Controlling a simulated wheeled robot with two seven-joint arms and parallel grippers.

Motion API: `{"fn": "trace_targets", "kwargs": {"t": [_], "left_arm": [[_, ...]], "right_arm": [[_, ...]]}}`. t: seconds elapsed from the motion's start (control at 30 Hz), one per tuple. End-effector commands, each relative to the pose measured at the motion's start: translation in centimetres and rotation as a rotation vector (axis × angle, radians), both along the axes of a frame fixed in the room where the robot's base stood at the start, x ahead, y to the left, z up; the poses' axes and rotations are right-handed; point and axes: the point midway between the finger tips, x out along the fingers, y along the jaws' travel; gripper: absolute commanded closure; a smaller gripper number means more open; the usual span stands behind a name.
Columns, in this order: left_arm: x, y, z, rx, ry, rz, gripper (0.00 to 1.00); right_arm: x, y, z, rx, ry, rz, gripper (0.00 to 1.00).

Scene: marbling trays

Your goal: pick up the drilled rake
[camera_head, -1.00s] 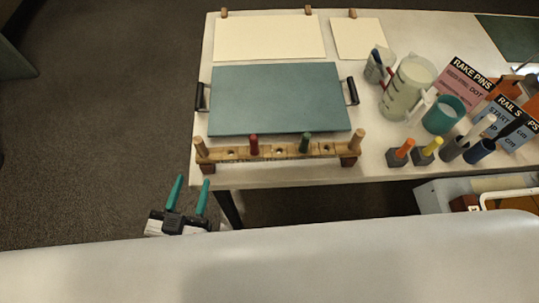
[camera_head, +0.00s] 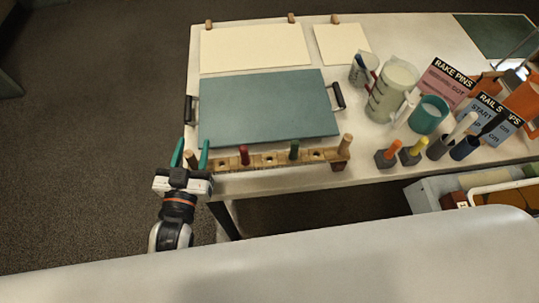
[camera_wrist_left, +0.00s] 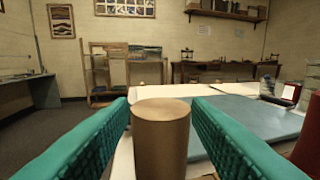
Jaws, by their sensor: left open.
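The drilled rake (camera_head: 268,161) is a wooden bar with a row of holes along the front edge of the white table. A red peg (camera_head: 244,155) and a green peg (camera_head: 294,150) stand in it, with a plain wooden post (camera_head: 346,144) at its right end. My left gripper (camera_head: 191,147) is open at the rake's left end. In the left wrist view, the left wooden post (camera_wrist_left: 160,130) stands upright between the teal fingers (camera_wrist_left: 160,112), with gaps visible on both sides. My right gripper is not in view.
A teal-topped tray (camera_head: 268,105) with black handles lies just behind the rake. Cream sheets (camera_head: 255,47) lie at the back. To the right stand a measuring jug (camera_head: 388,95), a teal cup (camera_head: 428,115), coloured pegs in dark blocks (camera_head: 386,158) and sign cards (camera_head: 447,82).

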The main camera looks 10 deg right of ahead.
Motion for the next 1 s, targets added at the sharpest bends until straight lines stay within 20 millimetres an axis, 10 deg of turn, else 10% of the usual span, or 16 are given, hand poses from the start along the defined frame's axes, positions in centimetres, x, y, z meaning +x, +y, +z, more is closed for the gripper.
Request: {"fn": "trace_targets", "kwargs": {"t": [0.27,0.53,1.0], "left_arm": [[0.4,-0.1,0.0,-0.001,0.001,0.0,0.56],[0.3,-0.1,0.0,-0.001,0.001,0.0,1.0],[0.3,-0.1,3.2,-0.003,-0.005,-0.001,1.0]], "right_arm": [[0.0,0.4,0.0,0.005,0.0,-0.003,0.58],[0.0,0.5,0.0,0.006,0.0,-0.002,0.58],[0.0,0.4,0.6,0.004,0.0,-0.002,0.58]]}}
